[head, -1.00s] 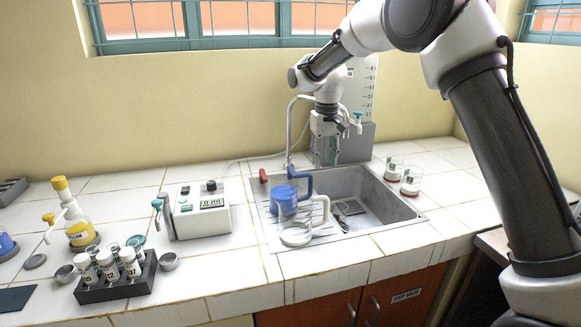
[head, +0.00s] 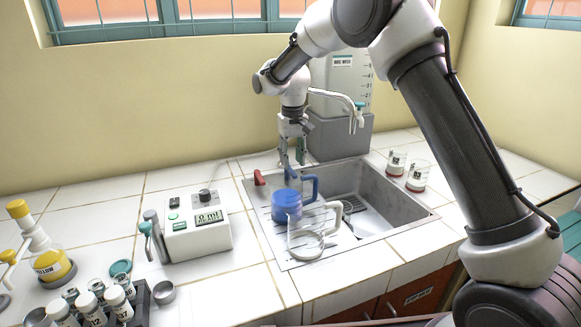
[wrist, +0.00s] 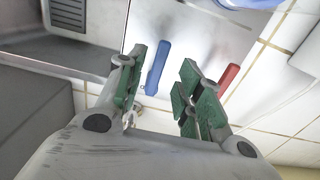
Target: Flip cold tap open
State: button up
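The tap's blue lever (head: 290,171), the cold one by its colour, stands behind the sink. In the wrist view the blue lever (wrist: 157,65) shows in the gap between my fingers, with space on both sides. The tap's red lever (head: 260,178) stands to the left; in the wrist view the red lever (wrist: 229,78) lies outside my right-hand finger. My gripper (head: 292,155) points down just above the blue lever. In the wrist view its green-padded fingers (wrist: 160,92) are apart and empty. I cannot tell whether a finger touches the lever. My arm hides part of the spout.
A grey block with a scaled tank (head: 340,135) stands close behind my gripper. A meter box (head: 196,233) is left, two beakers (head: 417,176) right.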

jog(key=shift+f, duration=1.8)
jog(key=shift+c, duration=0.4)
grip_shut()
